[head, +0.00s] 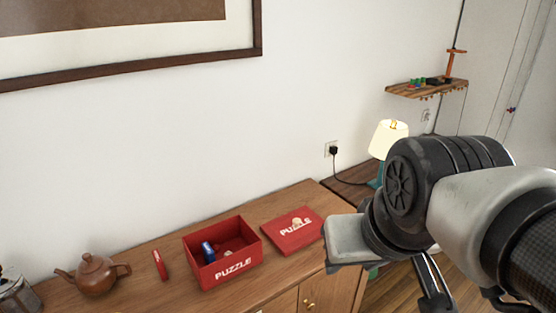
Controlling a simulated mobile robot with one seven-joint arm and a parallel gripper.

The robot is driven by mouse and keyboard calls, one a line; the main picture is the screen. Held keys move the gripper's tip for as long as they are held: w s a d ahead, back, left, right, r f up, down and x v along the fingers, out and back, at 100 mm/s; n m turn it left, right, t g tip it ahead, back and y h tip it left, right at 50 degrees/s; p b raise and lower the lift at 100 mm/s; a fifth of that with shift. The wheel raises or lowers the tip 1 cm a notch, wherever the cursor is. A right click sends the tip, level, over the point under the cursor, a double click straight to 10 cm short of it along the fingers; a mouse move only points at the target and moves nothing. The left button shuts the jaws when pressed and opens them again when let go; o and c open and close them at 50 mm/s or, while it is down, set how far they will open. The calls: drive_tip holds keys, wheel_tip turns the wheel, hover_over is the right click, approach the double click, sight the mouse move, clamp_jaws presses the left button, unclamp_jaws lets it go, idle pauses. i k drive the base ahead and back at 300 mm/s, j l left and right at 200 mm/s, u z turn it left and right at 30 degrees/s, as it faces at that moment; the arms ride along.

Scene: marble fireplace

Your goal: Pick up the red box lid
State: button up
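The red box lid (283,242) lies flat on the wooden cabinet top, marked with white "PUZZLE" lettering. A small pale object (297,223) appears to rest on it. The open red puzzle box (207,278) stands just left of the lid, with a blue item (208,252) and other small things inside. My gripper (432,285) is at the lower right, apart from the lid and to its right. It is mostly hidden behind my arm, and its fingertips do not show clearly.
A brown teapot (97,275) and a small red object (160,265) stand left of the box. The cabinet top (150,297) ends just right of the lid. A lit lamp (388,139) stands on a lower surface behind my arm. A wall shelf (425,91) holds small items.

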sight(290, 232)
drive_tip(key=i+l+u, duration=0.2)
drive_tip(key=l, duration=0.3)
drive_tip(key=i+l+u, duration=0.25)
drive_tip(key=l, duration=0.25)
drive_tip(key=i+l+u, duration=0.2)
drive_tip(key=l, duration=0.35)
drive_tip(key=l+u, duration=0.2)
drive_tip(key=l, duration=0.35)
drive_tip(key=i+l+u, duration=0.2)
drive_tip(key=l, duration=0.4)
drive_tip(key=k+j, duration=0.05)
